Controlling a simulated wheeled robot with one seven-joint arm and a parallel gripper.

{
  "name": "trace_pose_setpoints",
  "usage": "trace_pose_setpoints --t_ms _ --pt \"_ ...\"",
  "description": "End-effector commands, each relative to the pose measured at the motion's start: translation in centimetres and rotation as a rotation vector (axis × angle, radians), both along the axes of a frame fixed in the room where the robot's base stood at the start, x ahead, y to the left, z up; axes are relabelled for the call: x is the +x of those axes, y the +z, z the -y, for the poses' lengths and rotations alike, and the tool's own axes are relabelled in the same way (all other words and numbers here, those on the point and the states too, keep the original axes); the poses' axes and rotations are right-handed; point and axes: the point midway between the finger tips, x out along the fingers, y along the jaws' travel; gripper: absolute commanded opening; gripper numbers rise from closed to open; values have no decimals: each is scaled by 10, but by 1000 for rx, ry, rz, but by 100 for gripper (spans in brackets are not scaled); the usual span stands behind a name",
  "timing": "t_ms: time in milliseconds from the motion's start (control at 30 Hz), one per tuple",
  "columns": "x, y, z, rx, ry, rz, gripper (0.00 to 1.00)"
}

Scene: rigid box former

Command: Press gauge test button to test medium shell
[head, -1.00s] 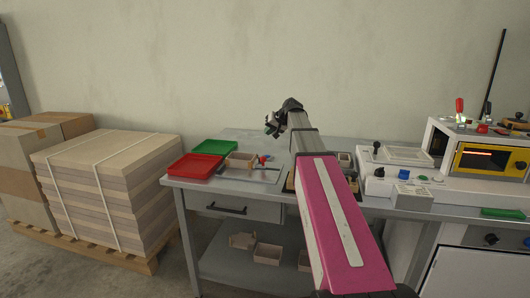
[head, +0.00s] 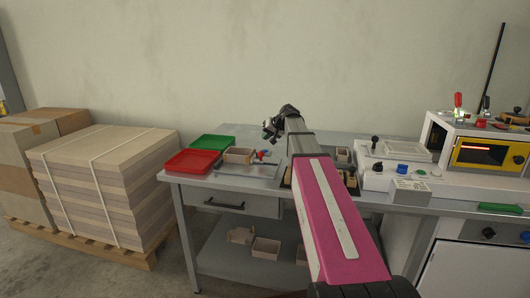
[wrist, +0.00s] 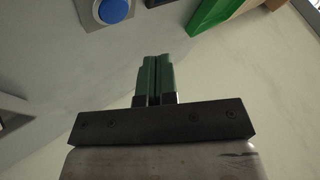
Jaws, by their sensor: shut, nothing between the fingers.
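My gripper (head: 272,128) is at the end of my outstretched arm, above the back of the grey workbench (head: 222,182) in the head view. In the wrist view my gripper (wrist: 155,80) is shut and empty, its green fingertips together. A round blue button (wrist: 113,11) on a grey plate lies ahead and to the left of the fingertips there, apart from them. I cannot tell for sure that it is the gauge test button. An open tan shell (head: 238,155) stands on the bench; its size is unclear. My arm hides part of the bench.
A red tray (head: 188,162) and a green tray (head: 211,142) sit on the bench's left. A green edge (wrist: 218,22) shows in the wrist view. A white machine (head: 466,173) stands right. Shells (head: 266,249) lie on the lower shelf. Stacked boards (head: 105,190) stand left.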

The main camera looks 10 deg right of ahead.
Motion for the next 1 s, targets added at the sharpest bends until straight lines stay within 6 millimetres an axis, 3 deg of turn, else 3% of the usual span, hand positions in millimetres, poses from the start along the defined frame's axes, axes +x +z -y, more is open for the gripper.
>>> trace_pose_setpoints --t_ms 100,400,1000 --pt "0 -15 0 1 0 -3 0" --pt "0 -35 0 1 0 0 0" --pt "0 -36 0 0 0 0 0"
